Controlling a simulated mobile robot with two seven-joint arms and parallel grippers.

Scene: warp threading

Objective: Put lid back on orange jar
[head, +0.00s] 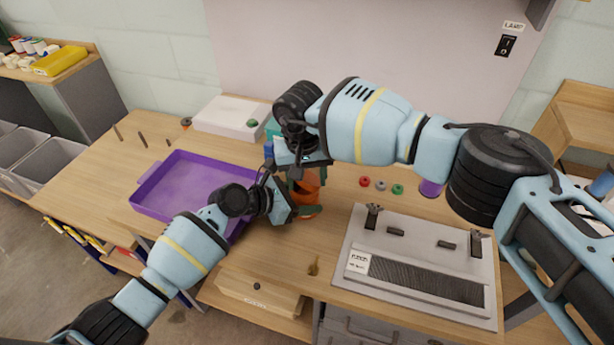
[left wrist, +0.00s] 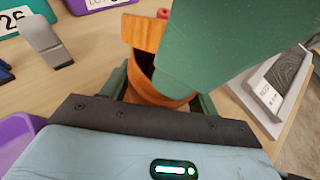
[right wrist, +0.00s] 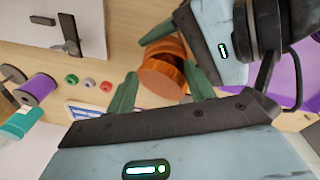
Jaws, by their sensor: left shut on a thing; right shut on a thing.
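The orange jar (head: 306,195) stands on the table in the middle of the head view, partly hidden by my grippers. My left gripper (left wrist: 160,95) is shut around the jar's body; the jar (left wrist: 160,98) shows a dark open mouth in the left wrist view. My right gripper (right wrist: 160,88) is shut on the round orange lid (right wrist: 163,80), over the jar in the right wrist view. In the left wrist view a green right finger covers part of the mouth, and an orange piece (left wrist: 142,32), likely the lid, shows above it. I cannot tell whether lid and rim touch.
A purple tray (head: 195,180) lies left of the jar. A grey board with dark fittings (head: 355,235) lies to the right. Small red (head: 364,181), grey (head: 382,185) and green (head: 397,189) rings and a purple spool (head: 431,188) sit behind it. A white box (head: 225,115) stands behind.

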